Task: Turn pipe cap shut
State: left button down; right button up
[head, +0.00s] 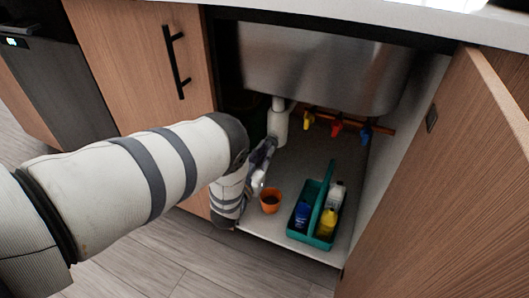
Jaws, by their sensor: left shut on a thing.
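The white drain pipe (278,122) hangs below the steel sink inside the open cabinet. Its lower end is close behind my left gripper. My left gripper (266,150) reaches in from the left, its fingers at the bottom of the pipe, where the pipe cap would be. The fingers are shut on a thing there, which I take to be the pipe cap. The cap itself is hidden by the fingers, so its turn angle cannot be seen. My right gripper is out of view.
An orange cup (270,201) stands just below my left gripper. A teal caddy (309,241) with several bottles stands to its right. Yellow, red and blue valves (337,128) sit on the copper pipe behind. The open cabinet door (460,180) bounds the right side.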

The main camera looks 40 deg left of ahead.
pick_arm(q)
jog(key=shift+m, duration=0.4)
jog(key=m, duration=0.4)
jog(key=shift+f+m+b, duration=0.1)
jog(key=shift+m+b, duration=0.45)
jog(key=shift+m, duration=6.15)
jog(key=c, duration=1.6)
grip_release()
